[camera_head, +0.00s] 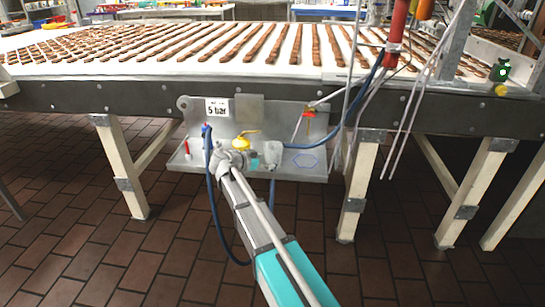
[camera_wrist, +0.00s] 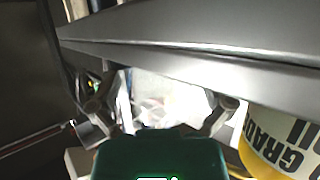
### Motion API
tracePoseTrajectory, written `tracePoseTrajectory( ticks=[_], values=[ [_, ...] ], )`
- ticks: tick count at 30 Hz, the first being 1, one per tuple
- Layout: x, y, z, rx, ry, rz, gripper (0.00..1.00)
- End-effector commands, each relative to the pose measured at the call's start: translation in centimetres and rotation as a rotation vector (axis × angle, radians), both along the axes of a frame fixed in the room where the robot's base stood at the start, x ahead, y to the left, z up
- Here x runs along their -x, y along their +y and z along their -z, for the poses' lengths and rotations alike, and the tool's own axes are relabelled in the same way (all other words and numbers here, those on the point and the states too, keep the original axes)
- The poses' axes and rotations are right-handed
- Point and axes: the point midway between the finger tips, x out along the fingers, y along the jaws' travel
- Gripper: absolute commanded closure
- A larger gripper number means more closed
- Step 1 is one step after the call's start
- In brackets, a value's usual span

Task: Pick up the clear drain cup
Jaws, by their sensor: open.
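A pale, see-through thing that looks like the clear drain cup (camera_wrist: 172,92) shows in the wrist view, between the fingers of my gripper (camera_wrist: 162,104). The fingers stand apart on its left and right, and I cannot tell whether either touches it. My gripper's dark body hides its near part. In the head view, a pale grey cup-like thing (camera_head: 272,153) stands on the metal shelf (camera_head: 310,171), right of a yellow-topped item (camera_head: 243,141). My arm reaches the shelf from below, and its fingertips are not clear there.
A yellow container with a white lettered label (camera_wrist: 285,145) stands close at the right in the wrist view. A grey metal edge (camera_wrist: 200,62) runs across above the fingers. A blue hose (camera_head: 209,170) hangs left of my arm. The conveyor (camera_head: 200,85) lies above the shelf.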

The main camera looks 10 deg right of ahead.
Motion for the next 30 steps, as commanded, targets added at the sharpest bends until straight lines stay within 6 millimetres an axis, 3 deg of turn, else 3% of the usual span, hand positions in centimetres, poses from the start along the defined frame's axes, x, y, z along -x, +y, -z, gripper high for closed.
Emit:
tracePoseTrajectory(
  ticks=[10, 28, 30],
  values=[
    [-1.7, -3.0, 1.3, 0.0, 0.001, 0.002, 0.0],
    [-1.7, -3.2, 1.3, 0.0, 0.0, 0.001, 0.0],
    [-1.7, -3.2, 1.3, 0.0, 0.0, 0.001, 0.09]
  ],
)
